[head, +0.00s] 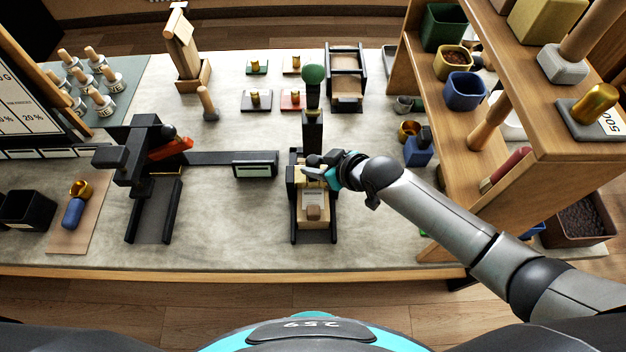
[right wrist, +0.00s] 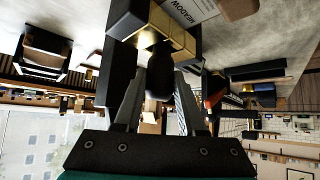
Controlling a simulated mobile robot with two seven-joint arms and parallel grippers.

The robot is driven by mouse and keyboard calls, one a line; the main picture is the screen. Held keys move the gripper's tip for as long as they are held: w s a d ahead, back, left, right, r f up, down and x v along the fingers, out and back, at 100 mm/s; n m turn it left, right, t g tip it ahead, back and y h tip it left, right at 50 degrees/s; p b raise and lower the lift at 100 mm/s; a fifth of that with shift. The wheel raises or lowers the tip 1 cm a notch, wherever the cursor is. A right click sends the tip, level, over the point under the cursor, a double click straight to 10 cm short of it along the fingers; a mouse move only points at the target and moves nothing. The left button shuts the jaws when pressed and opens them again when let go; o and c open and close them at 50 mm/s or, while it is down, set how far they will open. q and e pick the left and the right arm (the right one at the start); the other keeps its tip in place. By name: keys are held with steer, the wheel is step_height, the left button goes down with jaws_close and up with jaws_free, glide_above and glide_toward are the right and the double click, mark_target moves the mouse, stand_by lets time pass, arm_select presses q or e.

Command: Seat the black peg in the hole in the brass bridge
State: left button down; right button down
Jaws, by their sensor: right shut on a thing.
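My right gripper (head: 318,171) is at the black fixture in the middle of the table, coming in from the right. In the right wrist view its two fingers (right wrist: 158,92) are shut on the black peg (right wrist: 158,75), a dark rounded piece between them. The brass bridge (right wrist: 176,34) is a shiny gold block just beyond the peg, against black fixture parts. The peg's far end overlaps the bridge in this view; the hole is hidden, and I cannot tell whether the peg is in it. In the head view the gripper hides most of the bridge. My left gripper is not in view.
A labelled packet (head: 313,205) lies in the fixture's front. A black device with a red lever (head: 170,149) stands left. Wooden shelving (head: 560,130) bounds the right side. The table's front middle is clear.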

steer(key=shift+f+b, duration=0.35)
steer(key=shift+f, duration=0.15)
stand_by(0.3)
steer(key=shift+c, duration=2)
jaws_free()
steer(key=shift+d+r, duration=0.1)
steer(key=p+v, duration=0.2)
steer(key=v, duration=1.3)
steer(key=shift+s, duration=0.15)
